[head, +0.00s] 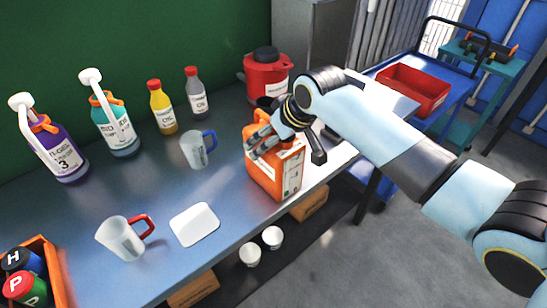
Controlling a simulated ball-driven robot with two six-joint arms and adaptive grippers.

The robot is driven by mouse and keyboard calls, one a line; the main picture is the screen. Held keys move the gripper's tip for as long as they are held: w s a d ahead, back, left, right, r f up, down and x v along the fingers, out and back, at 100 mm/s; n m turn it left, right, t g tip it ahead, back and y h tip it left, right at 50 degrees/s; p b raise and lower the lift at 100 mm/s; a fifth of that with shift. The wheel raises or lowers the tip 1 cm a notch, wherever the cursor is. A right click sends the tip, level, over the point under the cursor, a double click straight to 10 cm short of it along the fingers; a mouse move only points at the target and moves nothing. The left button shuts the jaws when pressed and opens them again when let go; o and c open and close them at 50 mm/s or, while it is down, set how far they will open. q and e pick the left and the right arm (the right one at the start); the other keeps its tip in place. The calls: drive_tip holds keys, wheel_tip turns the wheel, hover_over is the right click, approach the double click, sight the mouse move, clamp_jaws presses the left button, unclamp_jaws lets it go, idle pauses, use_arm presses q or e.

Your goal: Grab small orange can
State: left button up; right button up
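The small orange can (262,178) stands upright on the blue bench near its front edge, with a white label on its right side. My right gripper (259,142) is at the top of the can, and its fingers overlap the can's upper left part. The fingers and wrist hide much of the can's top and handle. I cannot tell whether the fingers are closed on it or only beside it. My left gripper is not in view.
A red round container (267,76) stands behind the can. A clear cup with a blue handle (196,150), a jug with a red handle (121,240) and a white pad (194,225) are to the left. Bottles stand along the back. A red tray (414,90) sits on a blue cart.

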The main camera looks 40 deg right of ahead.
drive_tip(key=c, duration=1.4)
drive_tip(key=shift+r, duration=0.15)
